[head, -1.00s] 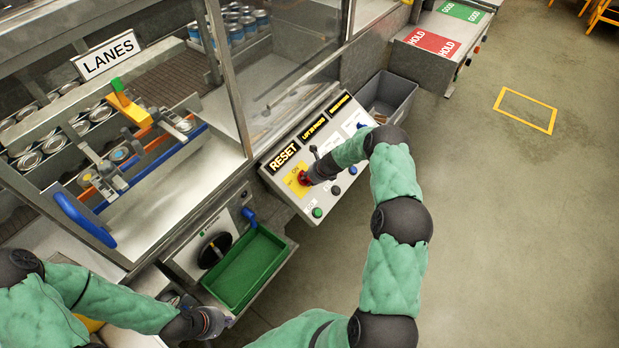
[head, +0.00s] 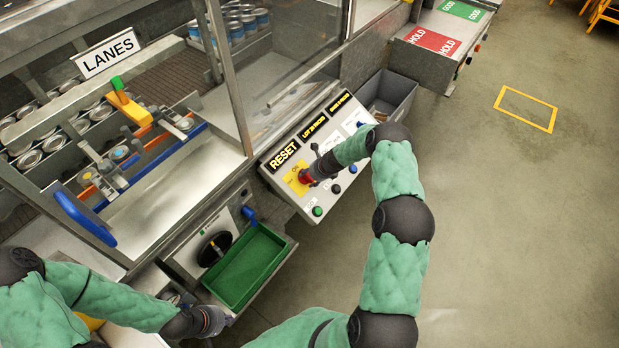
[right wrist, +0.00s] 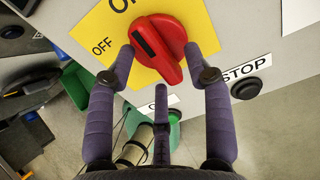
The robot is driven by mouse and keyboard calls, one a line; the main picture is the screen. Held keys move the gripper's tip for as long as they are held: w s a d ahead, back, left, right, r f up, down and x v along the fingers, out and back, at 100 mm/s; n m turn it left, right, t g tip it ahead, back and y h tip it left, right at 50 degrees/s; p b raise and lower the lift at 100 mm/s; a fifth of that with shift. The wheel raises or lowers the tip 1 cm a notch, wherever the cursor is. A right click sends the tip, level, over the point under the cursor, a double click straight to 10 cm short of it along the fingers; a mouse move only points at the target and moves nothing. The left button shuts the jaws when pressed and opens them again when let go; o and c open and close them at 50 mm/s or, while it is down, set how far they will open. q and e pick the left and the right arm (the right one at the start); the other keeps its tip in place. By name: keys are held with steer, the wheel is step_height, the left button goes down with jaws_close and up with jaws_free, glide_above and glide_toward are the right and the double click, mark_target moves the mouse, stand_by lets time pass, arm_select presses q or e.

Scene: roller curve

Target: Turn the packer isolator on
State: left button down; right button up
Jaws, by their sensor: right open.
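The packer isolator is a red rotary knob (right wrist: 172,38) on a yellow plate (right wrist: 90,27) with an OFF label at its left and a cut-off label at the top. The knob's black mark is at its upper left, and its handle slants down to the right. In the head view the yellow plate (head: 291,182) is on the sloped panel. My right gripper (right wrist: 159,52) is open, with fingers on both sides of the knob; contact is unclear. It also shows in the head view (head: 311,174), partly covering the knob. My left gripper (head: 214,321) is low at the left; its fingers are unclear.
The control panel (head: 335,196) has RESET and other labels, a green button (head: 317,211) and a black STOP button (right wrist: 246,88). A green tray (head: 246,268) stands below left, and a grey bin (head: 398,91) behind.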

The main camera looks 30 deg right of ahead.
steer(key=v, duration=1.1)
steer(key=shift+d+r, duration=0.1)
